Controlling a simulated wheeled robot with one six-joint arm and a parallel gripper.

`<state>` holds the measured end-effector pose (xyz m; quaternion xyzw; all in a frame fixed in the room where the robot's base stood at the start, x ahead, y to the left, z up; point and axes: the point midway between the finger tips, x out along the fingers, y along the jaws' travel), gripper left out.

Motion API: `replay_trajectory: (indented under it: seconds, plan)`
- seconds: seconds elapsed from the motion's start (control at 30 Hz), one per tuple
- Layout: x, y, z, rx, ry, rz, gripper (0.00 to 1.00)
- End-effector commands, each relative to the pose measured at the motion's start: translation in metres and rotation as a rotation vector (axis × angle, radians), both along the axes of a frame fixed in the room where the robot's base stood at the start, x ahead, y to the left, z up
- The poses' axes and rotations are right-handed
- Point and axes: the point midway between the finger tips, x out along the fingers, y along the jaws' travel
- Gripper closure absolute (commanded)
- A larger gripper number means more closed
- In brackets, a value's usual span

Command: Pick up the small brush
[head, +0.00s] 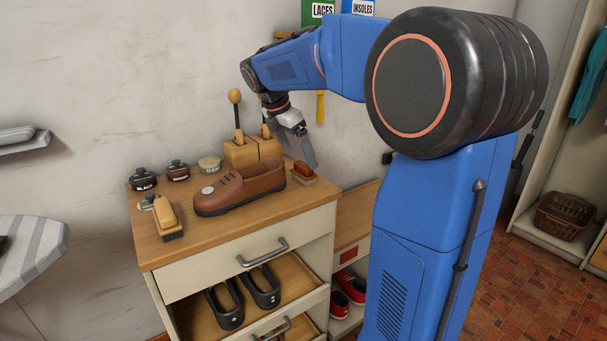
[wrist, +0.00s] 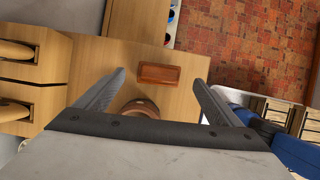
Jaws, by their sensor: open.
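The small brush (head: 303,171) has a red-brown wooden back and lies on the cabinet top near its right edge, beside the toe or heel end of a brown shoe (head: 240,188). In the wrist view the small brush (wrist: 158,74) shows as a red-brown block, ahead of and between the two fingers. My gripper (head: 308,157) is open and empty, pointing down just above the brush, apart from it as far as I can tell. In the wrist view my gripper (wrist: 159,82) has its fingers spread, with part of the brown shoe (wrist: 141,106) showing between them, nearer the palm.
A larger tan brush (head: 166,217) stands at the left front of the wooden cabinet top (head: 205,245). Several polish pots line the back left. A wooden block holder (head: 240,153) with upright handles stands behind the shoe. An open drawer below holds dark shoes (head: 227,305).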

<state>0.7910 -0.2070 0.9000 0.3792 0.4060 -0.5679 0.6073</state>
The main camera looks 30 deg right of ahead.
Motion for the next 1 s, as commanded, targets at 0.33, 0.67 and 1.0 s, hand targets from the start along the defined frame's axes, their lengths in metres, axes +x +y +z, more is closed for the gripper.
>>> replay_trajectory:
  seconds: [0.33,0.67,1.0]
  plan:
    - [0.001,-0.012,-0.031,0.0,0.001,-0.002,0.12]
    - [0.002,-0.021,-0.051,0.0,0.0,-0.001,0.12]
    - [0.002,-0.02,-0.051,0.0,0.0,-0.001,0.57]
